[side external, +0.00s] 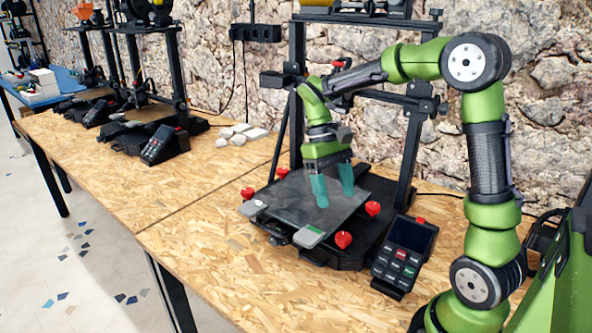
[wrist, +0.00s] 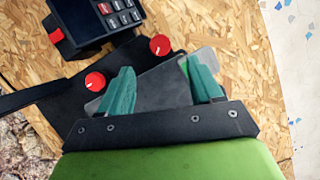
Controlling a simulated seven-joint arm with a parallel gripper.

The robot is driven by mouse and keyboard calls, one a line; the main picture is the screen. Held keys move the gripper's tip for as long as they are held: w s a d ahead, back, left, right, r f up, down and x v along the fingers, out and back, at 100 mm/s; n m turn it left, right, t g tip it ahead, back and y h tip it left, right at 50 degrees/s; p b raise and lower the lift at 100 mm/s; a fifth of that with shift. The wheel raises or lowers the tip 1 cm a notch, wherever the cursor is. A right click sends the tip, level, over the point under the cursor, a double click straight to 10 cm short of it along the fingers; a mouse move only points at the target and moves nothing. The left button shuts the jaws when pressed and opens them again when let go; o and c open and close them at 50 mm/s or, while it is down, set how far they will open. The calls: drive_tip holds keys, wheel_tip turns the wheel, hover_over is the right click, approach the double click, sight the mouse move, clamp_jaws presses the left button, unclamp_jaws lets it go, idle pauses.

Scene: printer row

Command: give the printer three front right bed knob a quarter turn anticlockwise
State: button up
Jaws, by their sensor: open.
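The nearest printer, with its dark bed plate (side external: 285,205), stands under my arm; I take it as printer three, though no label shows. Its front right bed knob (side external: 343,240) is red with a pale mark, low at the bed's near right corner. It also shows in the wrist view (wrist: 160,45), beyond the fingertips. The back right red knob (side external: 373,208) is beside it, and in the wrist view (wrist: 96,81) is close to the left finger. My gripper (side external: 335,197) has teal fingers spread apart above the plate, empty and clear of both knobs; they also show in the wrist view (wrist: 160,72).
A keypad box with screen (side external: 403,252) stands close right of the front right knob. The gantry post (side external: 410,150) rises behind. Two more red knobs (side external: 247,194) (side external: 282,174) are on the bed's left side. The wooden table (side external: 225,270) is bare in front.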

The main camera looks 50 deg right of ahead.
sight(344, 236)
drive_tip(key=x, duration=0.9)
drive_tip(key=c, duration=1.1)
drive_tip(key=shift+o, duration=0.2)
drive_tip(key=shift+w+n, duration=0.1)
drive_tip(key=shift+n, duration=0.2)
drive_tip(key=n+h, duration=0.2)
drive_tip(key=n, duration=0.2)
drive_tip(key=shift+a+n, duration=0.15)
drive_tip(key=shift+n, duration=0.15)
drive_tip(key=n+h, duration=0.1)
drive_tip(key=n, duration=0.1)
drive_tip(key=n+h, duration=0.1)
drive_tip(key=n, duration=0.2)
drive_tip(key=shift+a+t, duration=0.1)
drive_tip(key=shift+t, duration=0.3)
drive_tip(key=shift+n, duration=0.3)
